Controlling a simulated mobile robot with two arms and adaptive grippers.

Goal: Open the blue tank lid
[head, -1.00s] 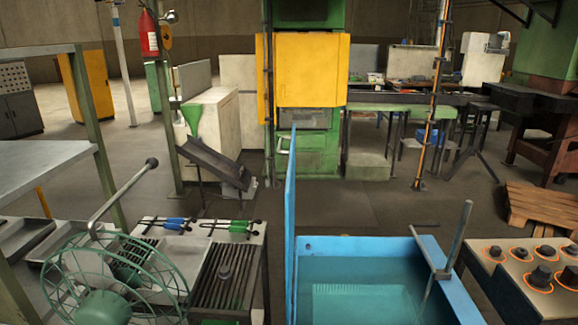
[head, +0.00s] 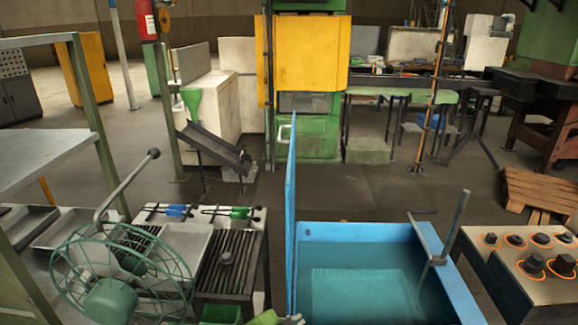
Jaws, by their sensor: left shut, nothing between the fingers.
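The blue tank (head: 447,275) stands at the lower right, with water and a ribbed pale shape inside. Its blue lid (head: 291,215) stands upright along the tank's left side, seen almost edge-on, so the tank is open on top. A small white handle (head: 284,133) shows near the lid's upper left edge. My left gripper (head: 294,320) just shows at the bottom edge, left of and near the foot of the lid. It is shut and empty, mostly cut off by the frame. My right gripper is out of view.
A green fan (head: 110,298) and a slatted bench (head: 232,262) with blue and green-handled tools are at the left. A metal rod fixture (head: 440,260) stands at the tank's right rim. A knob panel (head: 530,265) is at the right. Floor behind the tank is clear.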

